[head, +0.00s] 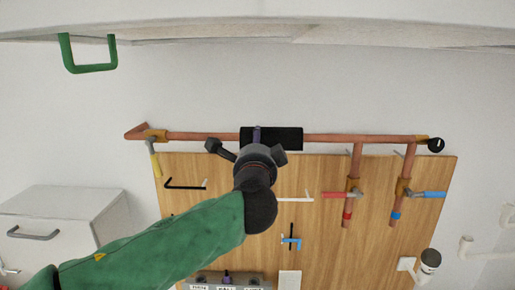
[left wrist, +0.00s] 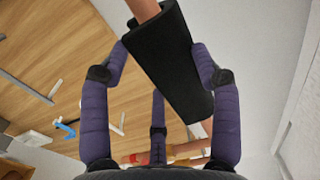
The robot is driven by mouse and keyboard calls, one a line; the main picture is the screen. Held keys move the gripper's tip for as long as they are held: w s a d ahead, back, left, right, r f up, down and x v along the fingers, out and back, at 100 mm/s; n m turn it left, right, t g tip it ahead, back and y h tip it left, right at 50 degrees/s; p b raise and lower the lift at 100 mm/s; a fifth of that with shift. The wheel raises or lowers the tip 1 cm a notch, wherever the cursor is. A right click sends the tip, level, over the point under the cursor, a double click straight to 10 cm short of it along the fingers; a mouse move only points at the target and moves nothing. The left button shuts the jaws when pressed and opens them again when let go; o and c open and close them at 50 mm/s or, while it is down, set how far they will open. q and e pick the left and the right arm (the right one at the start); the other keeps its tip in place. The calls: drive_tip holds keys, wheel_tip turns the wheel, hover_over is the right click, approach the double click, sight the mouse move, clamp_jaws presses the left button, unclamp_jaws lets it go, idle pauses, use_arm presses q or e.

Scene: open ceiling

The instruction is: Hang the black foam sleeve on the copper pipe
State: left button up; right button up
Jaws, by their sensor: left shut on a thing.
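The black foam sleeve (head: 290,137) lies along the horizontal copper pipe (head: 350,138), covering a stretch left of its middle. Pipe shows on both sides of the sleeve in the head view. In the left wrist view the sleeve (left wrist: 165,55) runs diagonally between my fingers, with copper pipe (left wrist: 145,8) coming out at its upper end. Whether the sleeve fully wraps the pipe cannot be told. My left gripper (head: 247,150) is shut on the sleeve; it also shows in the left wrist view (left wrist: 160,50). My right gripper is not in view.
A wooden board (head: 260,210) sits below the pipe, with hooks and two branch pipes with red (head: 336,195) and blue (head: 430,194) valve handles. A black round part (head: 436,145) is at the pipe's right end. A white cabinet (head: 65,225) stands left; a green handle (head: 88,67) hangs above.

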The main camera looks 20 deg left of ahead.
use_arm(q)
drive_tip(key=o, duration=1.1)
drive_tip(key=v, duration=1.2)
drive_tip(key=shift+f, duration=0.15)
